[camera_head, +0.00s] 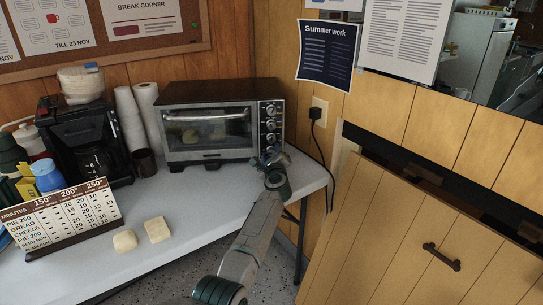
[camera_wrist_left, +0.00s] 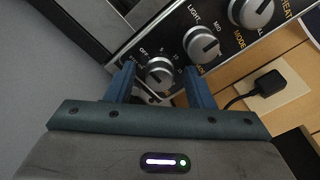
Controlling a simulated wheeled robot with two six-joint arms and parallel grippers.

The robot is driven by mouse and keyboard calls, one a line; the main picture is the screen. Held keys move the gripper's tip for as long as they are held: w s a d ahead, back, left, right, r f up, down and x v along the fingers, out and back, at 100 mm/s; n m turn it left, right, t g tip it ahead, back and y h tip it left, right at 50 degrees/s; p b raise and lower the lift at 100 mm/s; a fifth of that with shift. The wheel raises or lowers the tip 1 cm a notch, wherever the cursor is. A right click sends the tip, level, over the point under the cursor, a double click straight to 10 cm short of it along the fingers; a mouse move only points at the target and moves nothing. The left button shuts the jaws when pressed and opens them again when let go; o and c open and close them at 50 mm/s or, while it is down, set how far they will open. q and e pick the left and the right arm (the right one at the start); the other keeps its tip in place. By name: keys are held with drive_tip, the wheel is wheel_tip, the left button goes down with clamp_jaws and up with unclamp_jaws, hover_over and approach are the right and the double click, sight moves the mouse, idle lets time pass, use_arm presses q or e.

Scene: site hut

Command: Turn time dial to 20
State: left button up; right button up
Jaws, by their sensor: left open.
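The toaster oven (camera_head: 208,128) stands on the white table, with a column of knobs on the panel at its right side. The time dial (camera_wrist_left: 160,72) is a silver knob at the panel's lower end, with OFF and small numbers around it; I cannot read its setting for sure. My left gripper (camera_head: 271,156) is at the bottom of the panel and largely covers the dial in the head view. In the wrist view its two blue fingers are open, one on each side of the dial; whether they touch it I cannot tell. My right gripper is not in view.
Above the dial in the wrist view sits another knob (camera_wrist_left: 201,44). A minutes chart (camera_head: 62,215) and two bread-like pieces (camera_head: 157,230) are on the table (camera_head: 200,203). A coffee maker (camera_head: 85,140) and paper rolls stand left of the oven. A plug with a cord (camera_head: 316,115) hangs right.

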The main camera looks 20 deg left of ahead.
use_arm(q)
drive_tip(key=c, duration=1)
